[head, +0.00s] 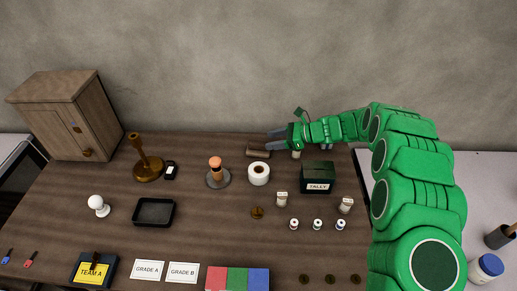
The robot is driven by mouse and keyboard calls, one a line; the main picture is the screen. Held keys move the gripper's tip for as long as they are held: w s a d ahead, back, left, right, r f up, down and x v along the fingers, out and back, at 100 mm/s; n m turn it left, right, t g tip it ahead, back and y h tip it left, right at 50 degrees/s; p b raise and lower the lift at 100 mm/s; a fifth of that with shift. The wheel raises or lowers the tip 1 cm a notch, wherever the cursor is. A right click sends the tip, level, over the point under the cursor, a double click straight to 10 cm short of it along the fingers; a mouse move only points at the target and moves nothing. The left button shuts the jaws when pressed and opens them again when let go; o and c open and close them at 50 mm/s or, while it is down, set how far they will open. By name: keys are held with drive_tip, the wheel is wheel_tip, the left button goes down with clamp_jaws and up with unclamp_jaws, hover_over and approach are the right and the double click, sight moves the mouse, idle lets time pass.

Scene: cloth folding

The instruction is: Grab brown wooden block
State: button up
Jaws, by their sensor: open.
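A small brown wooden block (257,153) lies flat near the back edge of the brown table in the head view. My gripper (271,140) is open, reaching in from the right with its fingers pointing left. Its fingertips are just above and behind the block in the picture. No gap can be made out between the lower finger and the block's far side, so I cannot tell whether they touch. Nothing shows between the fingers.
A white tape roll (259,174) is just in front of the block. A dark tally box (317,179) stands right, and an orange-handled stamp (216,173) left. A wooden cabinet (68,116) fills the back left corner. The table (205,240) has free room mid-front.

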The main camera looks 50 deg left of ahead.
sight(261, 142)
drive_tip(key=shift+x, duration=3.55)
drive_tip(key=shift+w+d, duration=0.1)
clamp_jaws()
